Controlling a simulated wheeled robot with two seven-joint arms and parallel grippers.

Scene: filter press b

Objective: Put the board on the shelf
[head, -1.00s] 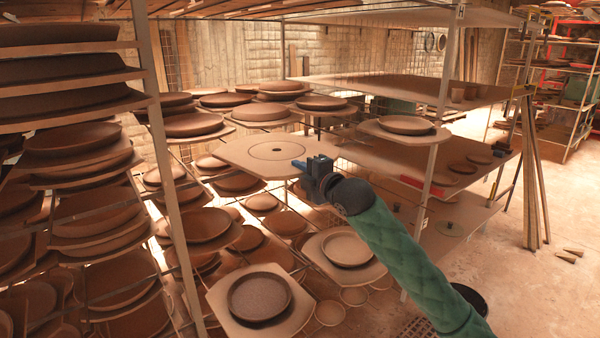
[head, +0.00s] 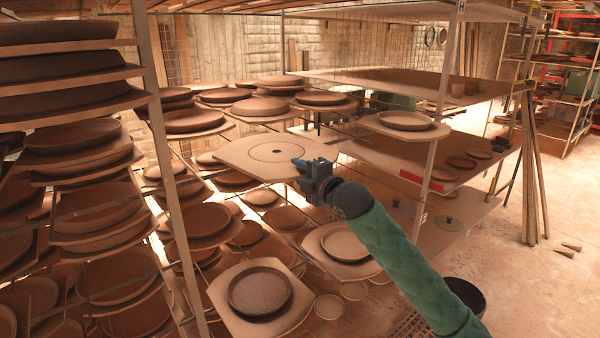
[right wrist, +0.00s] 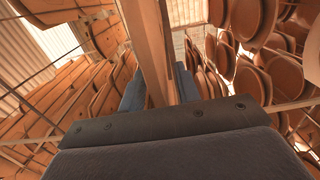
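The board (head: 232,152), a flat pale slab with cut corners, a thin ring line and a dark centre hole, is held out roughly level, with no plate on it. My right gripper (head: 305,168) is shut on its near right edge. In the right wrist view the board (right wrist: 148,45) shows edge-on between the two blue fingers (right wrist: 160,88). The wire shelf rack (head: 172,190) stands left of and behind the board, with other boards and plates on its levels. I cannot tell whether the board touches any shelf. My left gripper is not in view.
Boards with brown plates (head: 260,290) sit below the held board. Another plate on a board (head: 405,121) is to the right, near a rack post (head: 437,140). Shelves with mostly bare surfaces (head: 385,88) stand behind. Open floor (head: 545,285) lies at the right.

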